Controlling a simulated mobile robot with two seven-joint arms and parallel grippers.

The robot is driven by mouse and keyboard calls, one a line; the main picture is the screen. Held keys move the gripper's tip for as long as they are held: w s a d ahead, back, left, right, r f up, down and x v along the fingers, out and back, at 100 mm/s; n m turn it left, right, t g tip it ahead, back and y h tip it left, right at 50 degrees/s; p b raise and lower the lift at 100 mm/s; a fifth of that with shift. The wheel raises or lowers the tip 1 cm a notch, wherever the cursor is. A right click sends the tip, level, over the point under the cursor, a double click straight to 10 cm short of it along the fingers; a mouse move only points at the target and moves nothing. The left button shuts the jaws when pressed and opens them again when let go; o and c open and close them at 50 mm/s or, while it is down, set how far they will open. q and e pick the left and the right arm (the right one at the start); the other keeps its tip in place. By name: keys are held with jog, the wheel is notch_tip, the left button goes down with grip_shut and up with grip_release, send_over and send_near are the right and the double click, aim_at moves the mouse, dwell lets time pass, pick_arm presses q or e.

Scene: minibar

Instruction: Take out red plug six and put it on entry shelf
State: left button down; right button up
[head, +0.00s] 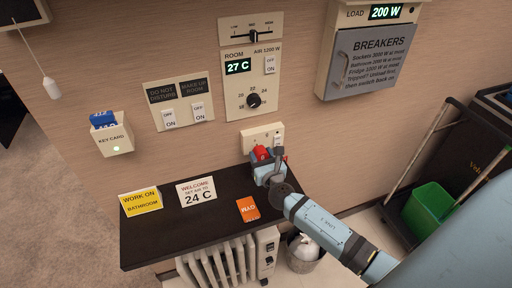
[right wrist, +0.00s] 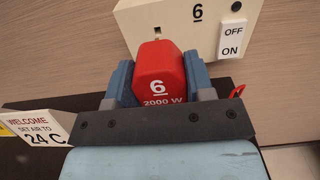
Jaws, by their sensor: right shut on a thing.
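The red plug (right wrist: 160,72), marked 6 and 2000 W, sits between the two blue fingers of my right gripper (right wrist: 159,85), which is shut on it. In the head view the red plug (head: 261,152) shows just in front of the outlet panel (head: 257,136), with my right gripper (head: 267,162) around it. In the right wrist view part of a socket opening on the outlet panel (right wrist: 196,32) shows above the plug. The plug's prongs are hidden, so I cannot tell if they still touch the socket. The dark entry shelf (head: 160,230) lies below. My left gripper is not in view.
On the shelf stand a yellow sign (head: 141,201) and a white welcome sign (head: 197,192), and an orange card (head: 248,209) lies near the front. Bare shelf lies between them. A radiator (head: 225,262) and a bin (head: 304,254) are below; a cart with a green bucket (head: 430,207) is right.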

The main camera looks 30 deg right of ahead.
jog(key=shift+v, duration=1.35)
